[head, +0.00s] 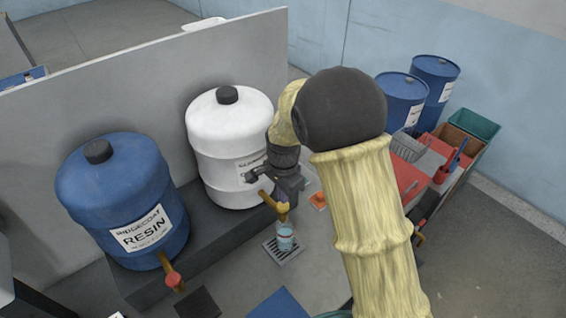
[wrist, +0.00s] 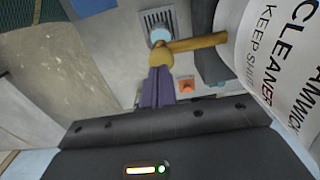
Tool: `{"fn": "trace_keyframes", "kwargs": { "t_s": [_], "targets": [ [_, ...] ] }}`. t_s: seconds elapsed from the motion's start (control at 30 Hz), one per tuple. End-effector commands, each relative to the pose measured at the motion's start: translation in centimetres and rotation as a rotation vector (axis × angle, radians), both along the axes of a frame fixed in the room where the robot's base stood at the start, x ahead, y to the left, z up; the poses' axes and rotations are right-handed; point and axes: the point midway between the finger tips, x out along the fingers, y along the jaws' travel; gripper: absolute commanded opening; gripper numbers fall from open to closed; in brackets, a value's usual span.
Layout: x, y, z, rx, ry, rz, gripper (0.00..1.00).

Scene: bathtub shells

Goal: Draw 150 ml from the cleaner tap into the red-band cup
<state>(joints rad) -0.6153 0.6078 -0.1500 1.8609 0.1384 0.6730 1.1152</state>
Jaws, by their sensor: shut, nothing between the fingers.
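The white cleaner drum (head: 215,135) stands on a dark ledge; its label shows large in the wrist view (wrist: 290,60). Its brass-yellow tap (wrist: 195,44) sticks out over a small cup (head: 285,238). The cup stands on a drain grate (head: 279,255), under the tap's end; its top shows pale blue in the wrist view (wrist: 160,36). I cannot make out its band or fill level clearly. My gripper (wrist: 158,72) is shut and empty, its purple fingertips at the tap's outer end, touching or very close. My arm hides part of the tap in the head view.
A blue resin drum (head: 115,195) with a red-handled tap (head: 174,281) stands left of the cleaner drum. An orange item (head: 318,200) lies right of the tap. Blue barrels (head: 402,98) and a cart with red items (head: 440,160) stand at right. A grey wall panel (head: 150,75) stands behind.

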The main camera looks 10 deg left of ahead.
Motion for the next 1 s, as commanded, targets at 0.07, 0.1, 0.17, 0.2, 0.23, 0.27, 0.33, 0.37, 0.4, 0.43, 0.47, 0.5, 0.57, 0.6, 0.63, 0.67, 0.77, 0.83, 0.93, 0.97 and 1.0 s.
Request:
{"fn": "trace_keyframes", "kwargs": {
  "t_s": [0.07,0.1,0.17,0.2,0.23,0.27,0.33,0.37,0.4,0.43,0.47,0.5,0.57,0.6,0.63,0.67,0.77,0.83,0.93,0.97,1.0],
  "targets": [
    [0.1,0.1,1.0,0.003,-0.005,0.0,0.0],
    [0.2,0.0,1.6,0.004,-0.006,-0.001,0.0],
    [0.2,-0.1,2.5,0.004,-0.008,-0.001,0.0],
    [0.2,-0.1,3.1,0.004,-0.008,-0.002,0.0],
    [0.3,-0.1,3.6,0.005,-0.008,-0.003,0.0],
    [0.3,-0.1,4.2,0.005,-0.008,-0.004,0.0],
    [0.3,-0.2,5.4,0.006,-0.01,-0.006,0.0],
    [0.3,-0.1,6.0,0.006,-0.01,-0.006,0.0],
    [0.3,-0.1,6.8,0.005,-0.009,-0.005,0.0],
    [0.3,-0.1,7.4,0.006,-0.01,-0.005,0.0],
    [0.3,-0.2,7.9,0.005,-0.01,-0.004,0.0],
    [0.3,-0.1,8.5,0.004,-0.009,-0.004,0.0],
    [0.3,-0.1,9.3,0.004,-0.008,-0.004,0.0],
    [0.3,-0.1,9.7,0.004,-0.008,-0.004,0.0],
    [0.3,-0.1,9.9,0.004,-0.008,-0.004,0.0],
    [0.3,-0.2,10.1,0.003,-0.007,-0.004,0.0],
    [0.2,-0.2,10.4,0.002,-0.005,-0.005,0.0],
    [0.2,-0.1,10.4,0.002,-0.005,-0.003,0.0],
    [0.2,-0.1,10.4,0.002,-0.005,-0.002,0.0],
    [0.2,0.0,10.4,0.002,-0.005,-0.001,0.0],
    [0.2,0.0,10.4,0.002,-0.005,-0.001,0.0]
  ]
}}
